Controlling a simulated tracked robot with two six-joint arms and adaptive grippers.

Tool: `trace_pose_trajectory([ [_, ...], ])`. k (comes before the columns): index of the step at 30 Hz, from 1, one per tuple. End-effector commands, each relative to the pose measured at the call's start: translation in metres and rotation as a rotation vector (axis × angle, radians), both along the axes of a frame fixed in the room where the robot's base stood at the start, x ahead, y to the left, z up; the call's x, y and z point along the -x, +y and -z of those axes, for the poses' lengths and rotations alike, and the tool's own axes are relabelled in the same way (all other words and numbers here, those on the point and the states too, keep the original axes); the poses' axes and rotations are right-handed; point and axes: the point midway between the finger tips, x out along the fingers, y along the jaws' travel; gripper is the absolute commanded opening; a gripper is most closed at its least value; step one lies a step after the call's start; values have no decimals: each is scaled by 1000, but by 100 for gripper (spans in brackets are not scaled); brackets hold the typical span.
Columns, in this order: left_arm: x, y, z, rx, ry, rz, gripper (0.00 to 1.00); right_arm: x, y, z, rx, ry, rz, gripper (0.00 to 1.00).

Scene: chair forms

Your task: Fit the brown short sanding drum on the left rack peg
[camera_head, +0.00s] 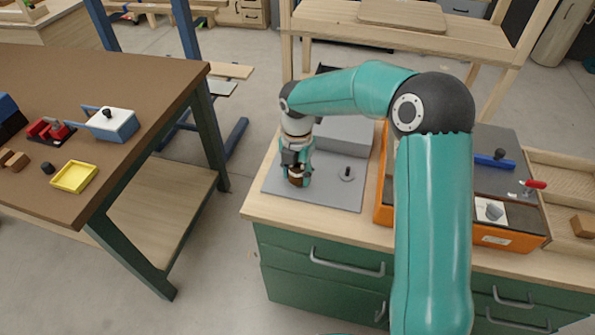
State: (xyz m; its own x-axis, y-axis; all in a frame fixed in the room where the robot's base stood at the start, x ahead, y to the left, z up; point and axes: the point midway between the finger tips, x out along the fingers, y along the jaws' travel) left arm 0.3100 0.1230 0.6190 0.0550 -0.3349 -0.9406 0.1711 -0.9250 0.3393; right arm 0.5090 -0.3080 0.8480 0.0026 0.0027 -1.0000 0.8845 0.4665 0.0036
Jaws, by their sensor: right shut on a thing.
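My right gripper (297,172) points down over the left part of a grey plate on the green cabinet's top. It is shut on the brown short sanding drum (296,181), of which only a small brown part shows between the fingers. The grey rack plate (330,198) has a round grey base with a short peg (347,174) on its right side. The left peg is hidden by my gripper and the drum. I cannot tell whether the drum is around that peg or above it. My left gripper is not in view.
A grey block (345,133) stands behind the plate. An orange-sided tool case (500,238) with a blue-handled tool lies to the right, partly behind my arm. A brown-topped bench (120,62) at left carries a yellow tray (74,177) and a white-topped blue box (112,124).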

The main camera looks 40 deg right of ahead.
Motion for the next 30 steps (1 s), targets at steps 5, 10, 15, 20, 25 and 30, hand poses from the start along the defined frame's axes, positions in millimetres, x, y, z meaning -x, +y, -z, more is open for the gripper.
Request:
trace_pose_trajectory([
  [5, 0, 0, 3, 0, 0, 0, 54, 0, 0, 4, 0, 0, 0, 9],
  [10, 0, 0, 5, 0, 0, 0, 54, 0, 0, 8, 0, 0, 0, 9],
  [15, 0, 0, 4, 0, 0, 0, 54, 0, 0, 7, 0, 0, 0, 69],
  [20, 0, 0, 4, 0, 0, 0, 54, 0, 0, 7, 0, 0, 0, 73],
  [25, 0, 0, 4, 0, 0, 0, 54, 0, 0, 7, 0, 0, 0, 85],
  [30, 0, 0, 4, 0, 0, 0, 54, 0, 0, 7, 0, 0, 0, 100],
])
